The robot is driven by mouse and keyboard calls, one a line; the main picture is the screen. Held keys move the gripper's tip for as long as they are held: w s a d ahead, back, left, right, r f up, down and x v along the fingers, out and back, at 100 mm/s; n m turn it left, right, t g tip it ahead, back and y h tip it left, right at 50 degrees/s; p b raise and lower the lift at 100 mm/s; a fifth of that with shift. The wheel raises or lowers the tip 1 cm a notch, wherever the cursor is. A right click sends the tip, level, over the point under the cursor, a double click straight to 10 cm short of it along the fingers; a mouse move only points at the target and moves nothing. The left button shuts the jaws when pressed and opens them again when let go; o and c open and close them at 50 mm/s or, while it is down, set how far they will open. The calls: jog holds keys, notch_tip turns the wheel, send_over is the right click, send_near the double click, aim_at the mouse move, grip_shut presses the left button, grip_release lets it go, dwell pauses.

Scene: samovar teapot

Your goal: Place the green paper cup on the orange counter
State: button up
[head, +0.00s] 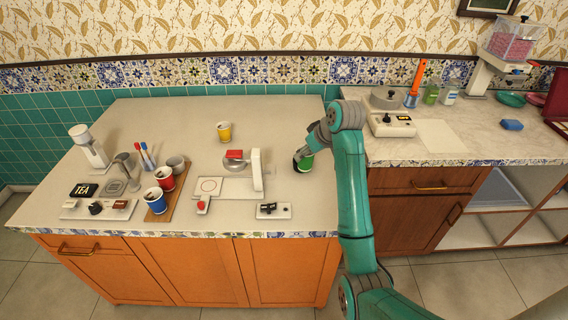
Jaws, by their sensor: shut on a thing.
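The green paper cup (305,164) is at the right side of the counter with orange cabinet fronts (285,120). My gripper (302,156) is shut on the cup from above and behind, and its fingers hide part of it. The cup looks upright. I cannot tell whether its base touches the counter top or is slightly above it.
A yellow cup (224,132) stands at the middle back. Red (165,180) and blue (154,201) cups stand on a wooden tray (175,200). A white device with a red part (234,155) and a small switch box (273,211) are left of my gripper. The counter's back right is clear.

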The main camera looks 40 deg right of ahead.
aim_at(309, 170)
jog(key=shift+f, duration=4.4)
jog(key=shift+f, duration=0.15)
jog(key=o, duration=0.7)
jog(key=v, duration=1.2)
